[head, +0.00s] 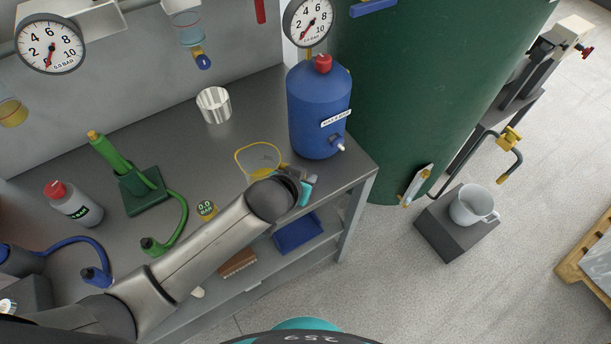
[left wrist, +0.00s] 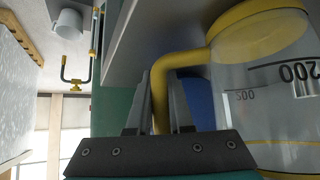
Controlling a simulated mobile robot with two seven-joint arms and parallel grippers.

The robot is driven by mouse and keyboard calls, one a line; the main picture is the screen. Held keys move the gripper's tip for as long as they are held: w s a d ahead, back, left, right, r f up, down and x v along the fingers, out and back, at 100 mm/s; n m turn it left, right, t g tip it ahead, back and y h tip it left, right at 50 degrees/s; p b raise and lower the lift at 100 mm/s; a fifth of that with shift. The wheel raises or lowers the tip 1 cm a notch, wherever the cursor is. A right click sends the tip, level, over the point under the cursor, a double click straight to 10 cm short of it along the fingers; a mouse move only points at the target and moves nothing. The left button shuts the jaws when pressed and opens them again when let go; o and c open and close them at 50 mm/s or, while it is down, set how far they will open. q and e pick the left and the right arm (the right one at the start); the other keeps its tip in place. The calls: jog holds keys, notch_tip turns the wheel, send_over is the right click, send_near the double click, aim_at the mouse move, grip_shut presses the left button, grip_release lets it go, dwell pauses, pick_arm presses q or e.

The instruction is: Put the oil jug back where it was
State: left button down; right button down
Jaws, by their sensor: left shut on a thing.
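The oil jug (head: 257,159) is a clear measuring jug with a yellow rim, at the front edge of the grey bench in the head view. In the left wrist view the jug (left wrist: 262,95) fills the right side, with "200" marks and a yellow handle. My left gripper (head: 288,173) is at its right side, shut on the handle; its fingers (left wrist: 160,105) lie either side of the handle. The arm hides the jug's lower part, so I cannot tell whether it touches the bench top. My right gripper is not in view.
A blue drum (head: 318,110) stands right of the jug, and a metal cup (head: 214,105) behind it. A green hand pump (head: 140,180) and a grey bottle (head: 75,205) are at left. The bench (head: 185,135) is bare between cup and pump. A white mug (head: 470,206) sits on a dark block.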

pick_arm(q)
jog(key=shift+f, duration=0.1)
jog(key=c, duration=0.8)
grip_release()
jog(key=shift+s+a+r, duration=0.1)
jog(key=shift+s+r, duration=0.25)
jog(key=shift+r, duration=0.2)
jog(key=shift+p+v, duration=1.65)
jog(key=shift+v, duration=3.8)
